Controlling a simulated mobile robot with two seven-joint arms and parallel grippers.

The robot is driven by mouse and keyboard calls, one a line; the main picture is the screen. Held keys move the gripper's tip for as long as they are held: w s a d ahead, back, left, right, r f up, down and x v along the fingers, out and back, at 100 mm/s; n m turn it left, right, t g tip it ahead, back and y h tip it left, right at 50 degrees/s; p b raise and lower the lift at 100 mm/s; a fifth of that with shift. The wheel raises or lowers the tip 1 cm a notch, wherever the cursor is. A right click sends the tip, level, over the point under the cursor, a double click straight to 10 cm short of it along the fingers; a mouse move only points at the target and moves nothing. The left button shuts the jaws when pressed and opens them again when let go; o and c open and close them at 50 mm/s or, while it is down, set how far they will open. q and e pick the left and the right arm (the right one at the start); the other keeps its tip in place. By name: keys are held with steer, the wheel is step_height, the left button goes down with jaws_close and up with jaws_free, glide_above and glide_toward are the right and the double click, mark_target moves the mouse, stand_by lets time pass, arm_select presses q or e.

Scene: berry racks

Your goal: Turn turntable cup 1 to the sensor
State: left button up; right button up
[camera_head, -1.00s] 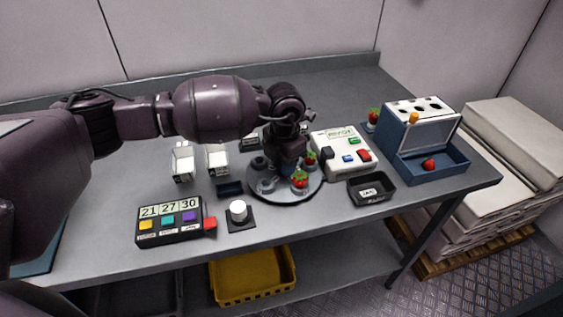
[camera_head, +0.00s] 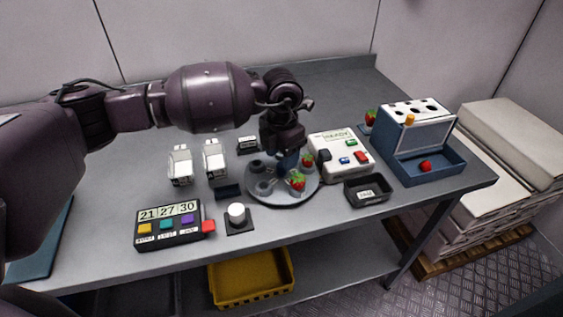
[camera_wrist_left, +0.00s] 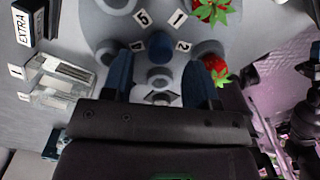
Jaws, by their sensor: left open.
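The turntable (camera_head: 272,198) is a round grey disc with several cups around a blue centre knob (camera_wrist_left: 158,46). Number labels ring the knob; label 1 (camera_wrist_left: 178,18) points toward a cup with a strawberry (camera_wrist_left: 213,12), at top right in the left wrist view. A second strawberry (camera_wrist_left: 214,66) sits by label 2 (camera_wrist_left: 184,46). Both strawberries show on the disc's right side in the head view. My left gripper (camera_head: 288,160) is open above the disc. Its blue fingers (camera_wrist_left: 158,68) straddle the knob area and an empty grey cup (camera_wrist_left: 160,78), with no visible contact. My right gripper is out of view.
A white box (camera_head: 333,143) with a READY display and coloured buttons stands right of the disc. A black tray (camera_head: 367,198), a white-knobbed block (camera_head: 236,213) and a numbered button panel (camera_head: 168,237) lie nearby. A blue berry rack (camera_head: 405,165) stands farther right.

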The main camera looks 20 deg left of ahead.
arm_select(q)
step_height(320, 180, up, 7)
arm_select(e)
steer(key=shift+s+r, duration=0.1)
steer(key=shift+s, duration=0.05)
arm_select(q)
steer(key=shift+r, duration=0.1)
stand_by(0.3)
step_height(320, 180, up, 7)
steer(key=p, duration=0.4)
glide_above(281, 164)
step_height(281, 164, up, 4)
steer(key=shift+p, duration=0.9)
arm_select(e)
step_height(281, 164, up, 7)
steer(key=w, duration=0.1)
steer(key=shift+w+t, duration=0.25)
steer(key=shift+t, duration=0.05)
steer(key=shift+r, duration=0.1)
